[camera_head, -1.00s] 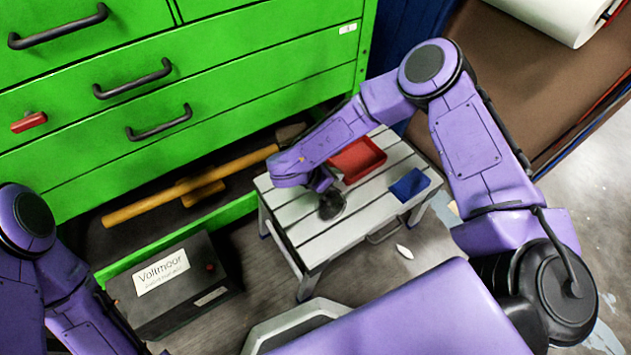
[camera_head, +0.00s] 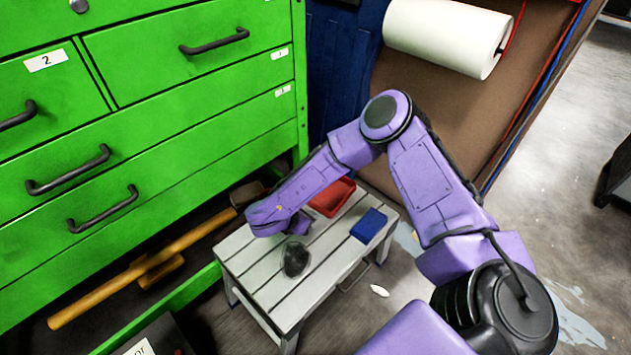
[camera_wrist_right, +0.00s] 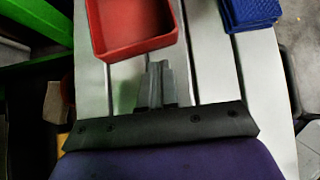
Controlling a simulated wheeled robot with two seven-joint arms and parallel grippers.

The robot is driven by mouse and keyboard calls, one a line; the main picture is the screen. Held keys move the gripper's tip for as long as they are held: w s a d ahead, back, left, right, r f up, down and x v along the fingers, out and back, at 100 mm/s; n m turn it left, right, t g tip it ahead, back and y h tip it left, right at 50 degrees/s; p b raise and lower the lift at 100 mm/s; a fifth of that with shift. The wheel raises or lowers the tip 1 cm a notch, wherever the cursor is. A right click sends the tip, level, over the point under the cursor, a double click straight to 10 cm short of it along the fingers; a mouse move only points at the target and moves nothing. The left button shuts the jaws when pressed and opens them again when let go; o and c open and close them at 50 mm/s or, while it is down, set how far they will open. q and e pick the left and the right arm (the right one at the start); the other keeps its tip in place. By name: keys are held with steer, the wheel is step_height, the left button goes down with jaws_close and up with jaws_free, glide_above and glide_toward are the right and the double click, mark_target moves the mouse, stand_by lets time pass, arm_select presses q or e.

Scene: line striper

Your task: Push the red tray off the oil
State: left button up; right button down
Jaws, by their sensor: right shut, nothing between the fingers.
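The red tray (camera_head: 332,197) lies on the slatted top of a small grey stool (camera_head: 262,291), toward its far edge. My forearm hides part of the tray in the head view. My left gripper is out of view.
A blue block-like item (camera_head: 368,225) sits on the stool right of the tray. A green drawer cabinet (camera_head: 190,130) stands behind and left. A long-handled hammer (camera_head: 150,265) lies in its open bottom drawer. A white scrap (camera_head: 379,291) is on the floor.

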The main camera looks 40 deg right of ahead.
steer(key=p+v, duration=0.2)
steer(key=v, duration=0.9)
steer(key=shift+a+f, duration=0.35)
